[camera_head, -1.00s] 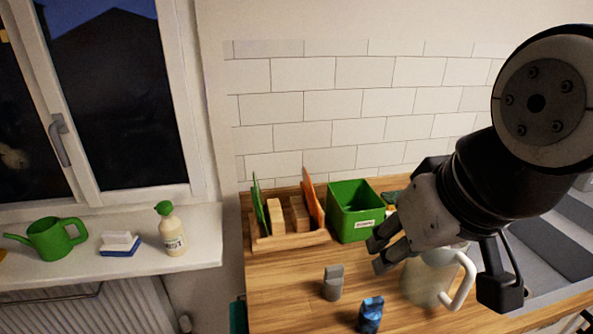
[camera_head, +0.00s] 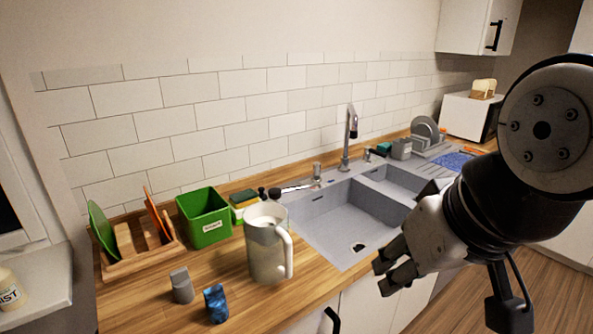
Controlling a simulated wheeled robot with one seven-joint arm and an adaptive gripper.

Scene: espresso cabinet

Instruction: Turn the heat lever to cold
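A tall grey faucet (camera_head: 349,140) stands behind the sink (camera_head: 335,215) in the middle of the view. A small dark-tipped fitting (camera_head: 370,153) is just right of its base, and a short grey fitting (camera_head: 316,172) is to its left. I cannot tell for sure which part is the heat lever, or its setting. My gripper (camera_head: 388,275) is in front of the sink's near edge in the picture, well below and right of the faucet. Its fingers are apart and nothing shows between them. It touches no fitting.
A large pitcher (camera_head: 264,250) stands on the wooden counter left of the sink. A green box (camera_head: 205,222), a dish rack (camera_head: 140,255), a grey item (camera_head: 181,286) and a blue item (camera_head: 216,304) are further left.

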